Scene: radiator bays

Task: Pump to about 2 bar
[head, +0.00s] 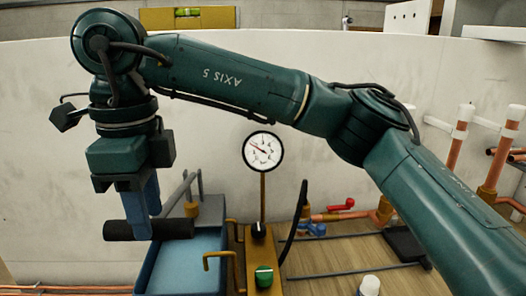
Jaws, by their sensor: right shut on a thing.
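My right gripper (143,225) reaches in from the right and points down at the left, its blue fingers shut on the black grip (180,228) of the pump. The grip lies roughly level over the left rim of the blue pump tank (190,262). A round white pressure gauge (263,151) stands on a brass post to the right of the gripper. Its needle leans to the upper left; its figures are too small to read. A green knob (264,276) sits at the post's foot. My left gripper is not in view.
A black hose (293,222) rises right of the gauge. A red-handled valve (342,204), a blue-handled valve (312,229) and copper pipes (455,145) stand at the right, partly behind my arm. A white-capped item (370,286) is at the bottom edge.

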